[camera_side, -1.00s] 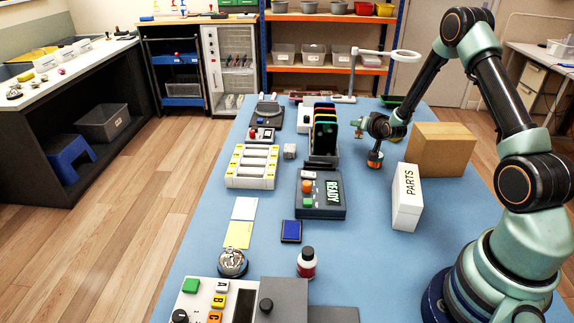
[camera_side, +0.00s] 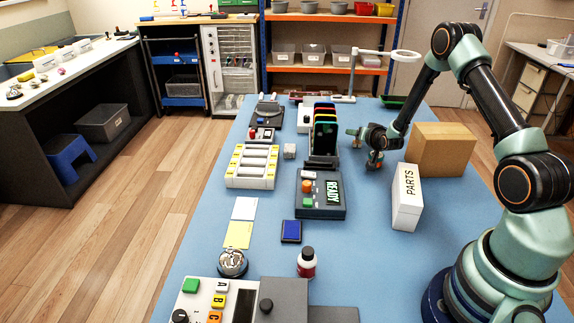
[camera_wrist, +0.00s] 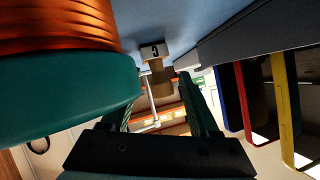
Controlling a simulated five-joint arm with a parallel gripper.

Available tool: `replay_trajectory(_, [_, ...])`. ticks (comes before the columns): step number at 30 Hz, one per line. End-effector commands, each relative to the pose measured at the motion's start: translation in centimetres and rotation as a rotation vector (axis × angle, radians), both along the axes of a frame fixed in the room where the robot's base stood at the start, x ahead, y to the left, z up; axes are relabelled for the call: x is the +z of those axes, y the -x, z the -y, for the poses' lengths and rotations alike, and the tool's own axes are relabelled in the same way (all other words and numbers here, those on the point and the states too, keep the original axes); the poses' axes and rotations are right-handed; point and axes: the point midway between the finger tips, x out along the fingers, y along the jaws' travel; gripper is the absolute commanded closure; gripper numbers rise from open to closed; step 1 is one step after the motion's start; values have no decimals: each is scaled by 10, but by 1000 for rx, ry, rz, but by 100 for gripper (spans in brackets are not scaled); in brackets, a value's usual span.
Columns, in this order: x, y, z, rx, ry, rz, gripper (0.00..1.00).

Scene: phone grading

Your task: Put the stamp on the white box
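In the side view my gripper (camera_side: 363,147) is low over the table, just right of the phone rack. I cannot make out the stamp there. The white box (camera_side: 407,198), lettered PARTS, stands on the table nearer the camera, to the right of my gripper.
The rack (camera_side: 323,140) of colourful phones stands close to my gripper's left. A cardboard box (camera_side: 441,149) is to its right. A READY device (camera_side: 320,195), a blue pad (camera_side: 291,231) and a bottle (camera_side: 307,263) are nearer the camera. The table between rack and white box is mostly clear.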

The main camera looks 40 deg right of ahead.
Motion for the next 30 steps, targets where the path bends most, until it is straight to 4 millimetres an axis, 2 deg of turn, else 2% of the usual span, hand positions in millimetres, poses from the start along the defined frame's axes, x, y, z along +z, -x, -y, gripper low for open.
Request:
replay_trajectory(8, [5, 8, -5, 0, 0, 0, 39])
replay_trajectory(21, [24, 51, -35, 5, -2, 1, 39])
replay_trajectory(23, [25, 54, -37, 5, -2, 1, 39])
replay_trajectory(24, [26, 56, -38, 6, -2, 2, 33])
replay_trajectory(30, [28, 58, -39, 5, -2, 2, 33])
